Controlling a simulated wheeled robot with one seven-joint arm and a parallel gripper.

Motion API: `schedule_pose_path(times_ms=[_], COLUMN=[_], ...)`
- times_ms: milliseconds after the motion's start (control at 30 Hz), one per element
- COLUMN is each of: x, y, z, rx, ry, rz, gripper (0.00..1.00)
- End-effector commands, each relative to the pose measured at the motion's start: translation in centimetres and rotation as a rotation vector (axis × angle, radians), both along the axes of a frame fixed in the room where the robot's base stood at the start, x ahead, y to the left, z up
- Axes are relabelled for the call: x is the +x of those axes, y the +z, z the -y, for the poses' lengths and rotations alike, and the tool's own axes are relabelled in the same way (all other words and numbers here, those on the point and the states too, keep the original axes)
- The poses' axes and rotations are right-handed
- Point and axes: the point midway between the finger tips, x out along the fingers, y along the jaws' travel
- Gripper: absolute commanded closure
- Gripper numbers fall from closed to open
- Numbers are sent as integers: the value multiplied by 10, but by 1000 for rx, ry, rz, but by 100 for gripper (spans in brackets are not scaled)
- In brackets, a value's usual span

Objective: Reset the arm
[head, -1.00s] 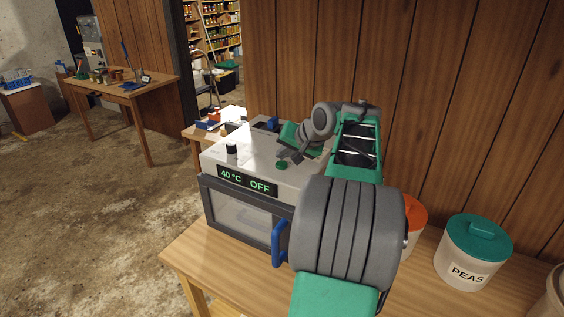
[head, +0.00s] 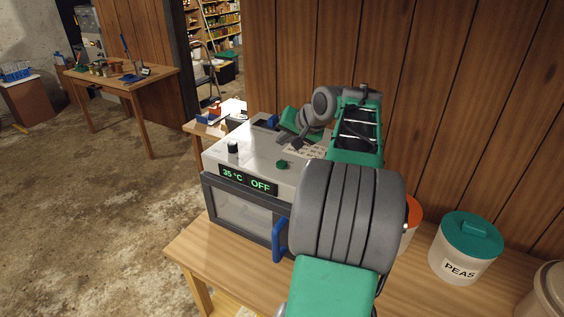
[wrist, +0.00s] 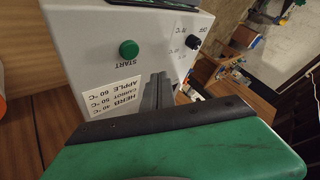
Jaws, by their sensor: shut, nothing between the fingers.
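My arm reaches over the white and grey oven-like machine (head: 238,160) on the wooden table. My gripper (head: 298,143) is above the machine's top, near the green start button (head: 282,164). In the wrist view my gripper's fingers (wrist: 158,90) are together and empty, beside the printed label (wrist: 112,97) and the green START button (wrist: 129,48). The label lists temperatures for apple, carrot and herb. The machine's display (head: 248,181) reads 35 °C OFF. Its blue-handled door (head: 240,213) is shut. My forearm hides the right part of the machine.
A PEAS canister (head: 465,248) with a teal lid and an orange-lidded canister (head: 414,213) stand to the right. A wood-panelled wall (head: 470,110) rises close behind. A cluttered workbench (head: 125,80) stands at the far left, with open concrete floor before it.

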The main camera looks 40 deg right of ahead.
Motion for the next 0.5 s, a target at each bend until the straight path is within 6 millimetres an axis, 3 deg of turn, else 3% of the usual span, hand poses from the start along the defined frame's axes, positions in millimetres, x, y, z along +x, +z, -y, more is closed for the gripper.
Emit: schedule_pose_path(times_ms=[367, 467, 500], x=[1, 7, 11], y=[0, 1, 1], z=[-2, -27, -48], rx=[-2, -20, -36], ry=[3, 40, 69], rz=[-1, -21, -38], gripper=[100, 100, 100])
